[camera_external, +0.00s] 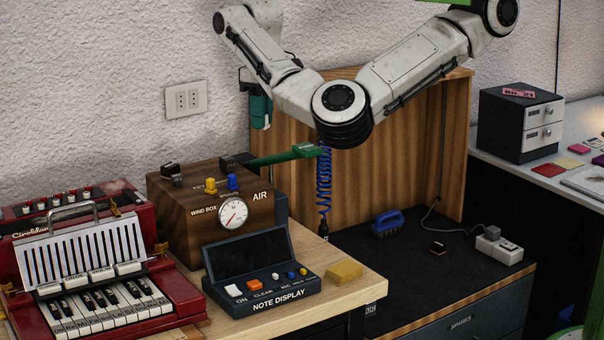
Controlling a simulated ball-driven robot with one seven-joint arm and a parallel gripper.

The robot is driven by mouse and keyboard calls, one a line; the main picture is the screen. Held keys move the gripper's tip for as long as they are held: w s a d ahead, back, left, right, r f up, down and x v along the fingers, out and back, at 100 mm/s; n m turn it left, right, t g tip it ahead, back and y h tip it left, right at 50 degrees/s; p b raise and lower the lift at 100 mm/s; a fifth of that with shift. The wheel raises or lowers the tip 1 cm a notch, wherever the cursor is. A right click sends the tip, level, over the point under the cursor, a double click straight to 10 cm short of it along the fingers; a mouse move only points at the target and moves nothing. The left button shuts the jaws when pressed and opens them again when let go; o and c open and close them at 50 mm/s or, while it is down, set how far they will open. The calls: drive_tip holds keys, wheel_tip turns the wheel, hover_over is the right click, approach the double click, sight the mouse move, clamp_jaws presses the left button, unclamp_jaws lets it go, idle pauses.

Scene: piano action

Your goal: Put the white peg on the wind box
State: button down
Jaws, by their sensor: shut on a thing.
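The wind box (184,231) is a brown wooden box at left centre, lettered WIND BOX and AIR, with a round white gauge (233,214) on its front. A yellow peg (210,186), a blue peg (232,182) and dark knobs (170,170) stand on it. A green bar (283,157) reaches right from its top. I cannot make out the white peg anywhere. My arm bends over the scene from the upper right, its elbow low in front of the wooden panel.
A red keyboard (187,295) stands at left. A NOTE DISPLAY console (262,290) and a yellow sponge (344,271) are in front of the box. A blue coiled hose (324,185) hangs before the wooden panel (420,150). A blue brush (387,222) lies on the dark bench.

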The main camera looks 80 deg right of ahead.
drive_tip(key=a+r+m+p, duration=0.1)
drive_tip(key=a+r, duration=0.1)
drive_tip(key=b, duration=0.5)
hover_over(201, 179)
drive_tip(key=s, duration=0.2)
drive_tip(key=shift+m, duration=0.3)
drive_tip(key=f, duration=0.9)
drive_tip(key=shift+w+d+f, duration=0.15)
drive_tip(key=shift+w+d, duration=0.05)
drive_tip(key=shift+w, duration=0.05)
drive_tip(key=shift+w+a, duration=0.1)
drive_tip(key=shift+w, duration=0.2)
drive_tip(key=shift+w+f, duration=0.35)
drive_tip(key=shift+f, duration=0.1)
drive_tip(key=shift+w+f+p, duration=0.15)
drive_tip(key=shift+f+p, duration=0.45)
drive_tip(key=shift+f, duration=1.1)
drive_tip(key=shift+f, duration=0.1)
drive_tip(key=c, duration=1)
unclamp_jaws()
